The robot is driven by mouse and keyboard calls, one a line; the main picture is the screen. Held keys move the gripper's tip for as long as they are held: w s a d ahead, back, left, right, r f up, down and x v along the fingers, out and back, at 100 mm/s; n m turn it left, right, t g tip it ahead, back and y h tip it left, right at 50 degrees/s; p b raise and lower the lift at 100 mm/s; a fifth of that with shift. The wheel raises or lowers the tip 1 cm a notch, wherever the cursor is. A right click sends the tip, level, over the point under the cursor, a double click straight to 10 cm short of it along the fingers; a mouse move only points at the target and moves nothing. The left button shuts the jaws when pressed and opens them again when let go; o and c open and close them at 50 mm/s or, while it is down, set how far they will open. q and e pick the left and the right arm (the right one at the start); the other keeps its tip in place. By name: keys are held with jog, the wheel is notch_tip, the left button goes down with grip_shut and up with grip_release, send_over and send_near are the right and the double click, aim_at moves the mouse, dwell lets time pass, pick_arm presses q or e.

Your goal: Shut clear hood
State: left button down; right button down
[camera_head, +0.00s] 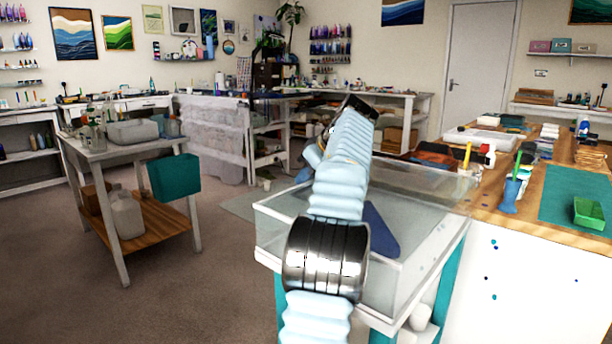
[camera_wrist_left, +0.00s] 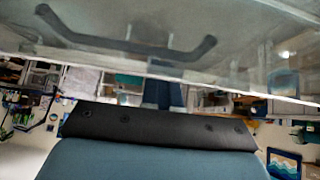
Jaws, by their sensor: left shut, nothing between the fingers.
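The clear hood (camera_head: 425,188) is a see-through cover on a glass-walled box (camera_head: 285,232) at the centre of the head view. My left arm crosses in front, so how far the hood stands open cannot be told there. In the left wrist view, the hood's clear pane (camera_wrist_left: 240,45) slants across the top, with a dark bar handle (camera_wrist_left: 130,42) on it. My left gripper (camera_head: 360,106) is at the far end of the arm, small and partly hidden in the head view. It is shut and empty, near the pane; contact cannot be told. My right gripper is out of view.
A dark blue piece (camera_head: 381,232) shows inside the box. A wooden workbench (camera_head: 487,212) with a green tray (camera_head: 589,215) and cups adjoins on the right. A cart (camera_head: 150,228) with jugs stands left. Open floor (camera_head: 215,285) lies between cart and box.

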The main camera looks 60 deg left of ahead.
pick_arm(q)
jog(key=shift+d+f, duration=0.15)
jog(key=shift+f, duration=0.35)
jog(key=p+v, duration=0.1)
jog(key=v, duration=0.4)
jog(key=p+v, duration=0.1)
jog(key=v, duration=0.5)
jog(key=shift+a+r, duration=0.2)
jog(key=shift+r, duration=0.05)
jog(key=shift+w+d+r+p, duration=0.15)
jog(key=shift+d+r+p, duration=0.15)
jog(key=shift+d+r, duration=0.2)
